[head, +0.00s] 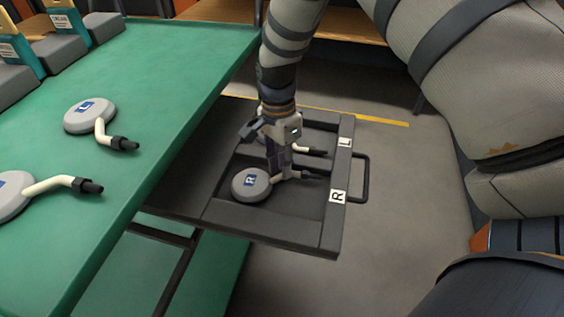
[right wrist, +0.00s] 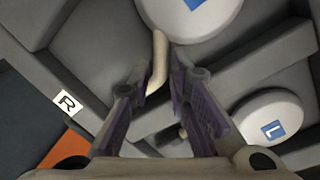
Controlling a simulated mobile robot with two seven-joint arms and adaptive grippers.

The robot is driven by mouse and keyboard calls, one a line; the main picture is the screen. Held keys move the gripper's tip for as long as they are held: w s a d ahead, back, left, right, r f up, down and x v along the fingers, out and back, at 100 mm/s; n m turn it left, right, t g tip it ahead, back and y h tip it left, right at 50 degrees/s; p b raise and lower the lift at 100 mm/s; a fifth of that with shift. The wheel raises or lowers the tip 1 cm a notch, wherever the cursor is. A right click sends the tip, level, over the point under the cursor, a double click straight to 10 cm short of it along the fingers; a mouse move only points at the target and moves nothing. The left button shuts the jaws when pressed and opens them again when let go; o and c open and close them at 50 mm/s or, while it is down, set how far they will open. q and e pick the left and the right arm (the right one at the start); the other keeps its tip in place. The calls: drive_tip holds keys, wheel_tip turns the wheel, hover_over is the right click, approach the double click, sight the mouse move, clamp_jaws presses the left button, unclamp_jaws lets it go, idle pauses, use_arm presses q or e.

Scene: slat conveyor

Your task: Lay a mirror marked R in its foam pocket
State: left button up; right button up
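A mirror marked R (head: 250,184), a round grey head with a pale bent stem and black end, lies in the R-side foam pocket of the black tray (head: 275,237). My right gripper (head: 280,173) is low over its stem and hides part of it. In the right wrist view, the mirror's head (right wrist: 192,12) is at the top and its stem (right wrist: 158,62) runs between my fingertips (right wrist: 158,72). The fingers stand apart, with a visible gap on the right of the stem. My left gripper is not in view.
A mirror marked L (right wrist: 268,117) lies in the neighbouring pocket, partly hidden in the head view. More mirrors (head: 90,116) lie on the green table (head: 160,60). The tray has a handle (head: 365,178) at its right edge, above open floor.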

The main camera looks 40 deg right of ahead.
drive_tip(key=shift+o, duration=0.8)
wheel_tip(320, 180, up, 12)
drive_tip(key=w, duration=0.1)
drive_tip(key=shift+w+d, duration=0.15)
drive_tip(key=shift+w, duration=0.05)
